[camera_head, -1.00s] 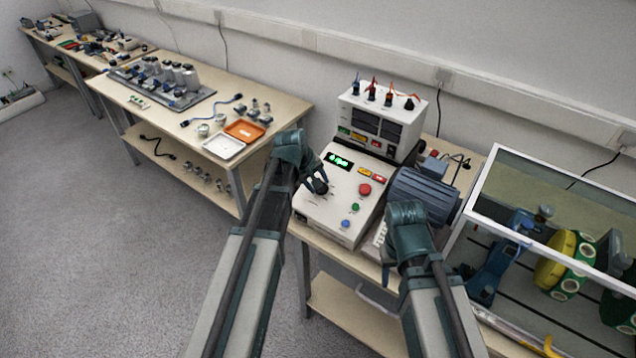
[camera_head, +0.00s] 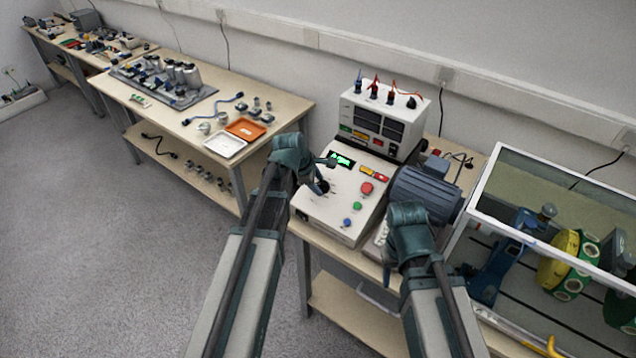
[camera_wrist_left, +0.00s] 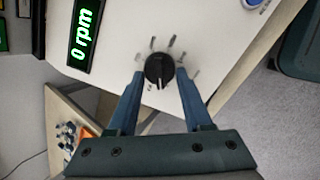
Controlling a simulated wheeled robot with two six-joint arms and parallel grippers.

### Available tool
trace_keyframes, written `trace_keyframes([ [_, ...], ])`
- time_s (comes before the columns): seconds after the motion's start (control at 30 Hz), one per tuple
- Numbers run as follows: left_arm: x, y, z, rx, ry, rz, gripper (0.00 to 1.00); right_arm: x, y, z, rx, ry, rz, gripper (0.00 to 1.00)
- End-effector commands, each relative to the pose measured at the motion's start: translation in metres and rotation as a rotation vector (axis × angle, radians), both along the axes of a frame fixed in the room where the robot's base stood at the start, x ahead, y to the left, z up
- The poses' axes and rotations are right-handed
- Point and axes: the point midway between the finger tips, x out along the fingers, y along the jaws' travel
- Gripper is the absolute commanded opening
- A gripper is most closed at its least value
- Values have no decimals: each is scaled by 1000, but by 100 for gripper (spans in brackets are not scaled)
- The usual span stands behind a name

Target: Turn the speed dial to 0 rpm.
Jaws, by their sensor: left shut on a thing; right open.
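The black speed dial (camera_wrist_left: 158,69) sits on the white sloped panel of the control box, with tick marks around it. It also shows in the head view (camera_head: 322,187). My left gripper (camera_wrist_left: 160,80) has one blue finger on each side of the dial and is shut on it. A white pointer line on the dial points toward the gripper's palm. The green display (camera_wrist_left: 85,33) reads "0 rpm"; in the head view the display (camera_head: 341,160) is too small to read. My right gripper (camera_head: 388,270) is open and empty, low in front of the bench.
Red (camera_head: 367,188), green (camera_head: 358,206) and blue (camera_head: 347,222) buttons sit right of the dial. A white instrument (camera_head: 384,120) with cables stands behind, and a blue-grey motor (camera_head: 425,190) stands to the right. A clear-sided enclosure (camera_head: 490,200) bounds the right.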

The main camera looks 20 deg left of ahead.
Motion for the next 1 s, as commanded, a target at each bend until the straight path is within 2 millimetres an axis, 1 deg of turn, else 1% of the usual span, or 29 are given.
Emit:
trace_keyframes([
  [0.2,-2,0,-1,-57,22,127,0,0,0,-1,0,0,0,50],
  [0.4,-2,-1,-1,-90,34,201,0,0,0,-2,0,0,0,50],
  [0.67,-2,-1,-1,-108,41,244,0,0,0,-2,0,0,0,50],
  [1.0,-2,-1,-1,-112,41,249,0,0,0,-2,0,0,0,50],
])
